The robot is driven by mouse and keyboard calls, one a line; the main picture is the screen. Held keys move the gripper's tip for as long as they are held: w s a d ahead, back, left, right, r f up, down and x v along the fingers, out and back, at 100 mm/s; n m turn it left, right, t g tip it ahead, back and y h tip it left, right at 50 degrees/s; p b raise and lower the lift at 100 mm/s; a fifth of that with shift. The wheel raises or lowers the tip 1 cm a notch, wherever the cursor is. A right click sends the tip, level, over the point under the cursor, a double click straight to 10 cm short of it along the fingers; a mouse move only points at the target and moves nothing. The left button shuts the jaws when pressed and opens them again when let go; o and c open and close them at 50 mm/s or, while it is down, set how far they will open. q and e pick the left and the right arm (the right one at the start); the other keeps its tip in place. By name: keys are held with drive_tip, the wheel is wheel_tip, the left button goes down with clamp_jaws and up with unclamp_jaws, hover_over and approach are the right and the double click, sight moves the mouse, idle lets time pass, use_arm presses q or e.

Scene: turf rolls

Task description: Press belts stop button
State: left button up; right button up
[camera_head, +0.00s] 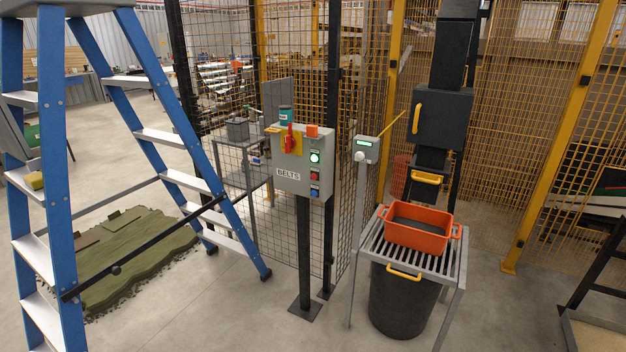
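A grey control box (302,160) labelled "BELTS" (288,175) stands on a black post in the middle of the view. A column of buttons runs down its right side: a bright green one (314,157) on top, a red one (314,176) in the middle and a blue one (314,191) at the bottom. A red rotary handle (290,139) on a yellow plate sits at its upper left. The button faces are in plain sight. Neither of my grippers is in view.
A blue stepladder (215,150) stands at the left, with turf (135,255) on the floor behind it. A grated stand (452,265) with an orange bin (417,240) is at the right, beside a thin post with a small display (366,147). Mesh fencing stands behind the box.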

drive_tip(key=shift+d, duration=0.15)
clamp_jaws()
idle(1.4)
